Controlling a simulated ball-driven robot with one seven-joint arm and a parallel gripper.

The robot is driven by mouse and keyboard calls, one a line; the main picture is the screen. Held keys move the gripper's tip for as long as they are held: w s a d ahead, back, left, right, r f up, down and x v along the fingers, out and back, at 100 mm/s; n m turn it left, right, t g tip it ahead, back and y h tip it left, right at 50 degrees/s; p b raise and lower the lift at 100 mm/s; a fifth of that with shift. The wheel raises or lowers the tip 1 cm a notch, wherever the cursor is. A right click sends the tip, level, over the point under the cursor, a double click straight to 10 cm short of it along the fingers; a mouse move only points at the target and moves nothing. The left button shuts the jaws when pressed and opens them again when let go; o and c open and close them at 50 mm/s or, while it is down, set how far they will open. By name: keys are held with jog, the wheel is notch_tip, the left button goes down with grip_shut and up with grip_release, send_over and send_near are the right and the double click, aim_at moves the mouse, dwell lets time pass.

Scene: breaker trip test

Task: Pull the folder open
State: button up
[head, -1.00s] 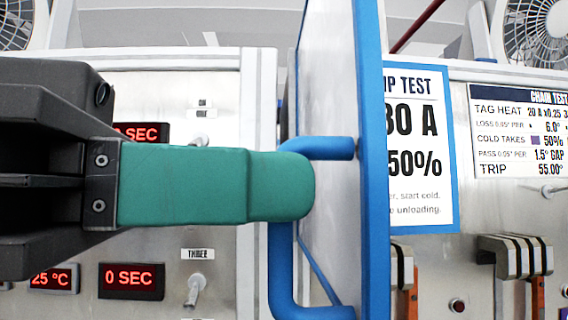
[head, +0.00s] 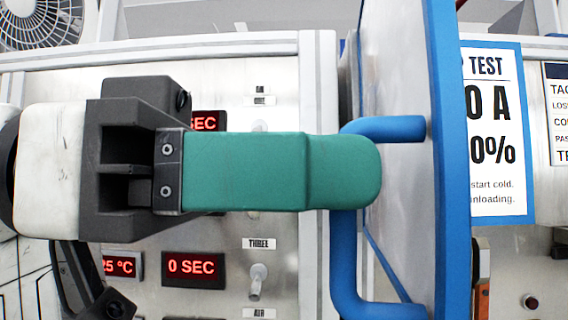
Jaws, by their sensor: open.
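The folder is a blue-edged panel (head: 447,180) standing edge-on right of centre in the head view, swung out from the metal cabinet front. Its blue tubular handle (head: 347,265) bends out on the left side, with an upper arm and a lower arm joined to the panel. My gripper (head: 372,172) reaches in from the left with its green finger across the upright part of the handle. The finger covers the middle of the handle. Only one finger shows clearly; the other is hidden behind it. The jaws are open, and I cannot tell whether the finger touches the handle.
Behind my gripper is a metal panel (head: 215,285) with red displays, one reading 0 SEC (head: 193,268), and a toggle switch (head: 257,281) labelled THREE. A blue-framed test sign (head: 503,140) is to the right of the folder. A fan (head: 45,20) stands at upper left.

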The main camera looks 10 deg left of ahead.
jog(key=shift+o, duration=1.4)
jog(key=shift+w+d+r, duration=0.1)
jog(key=shift+w, duration=0.15)
jog(key=shift+s, duration=0.15)
jog(key=shift+a, duration=0.2)
jog(key=s+a, duration=0.2)
jog(key=a, duration=0.8)
jog(key=shift+s+a, duration=0.15)
jog(key=shift+a, duration=0.05)
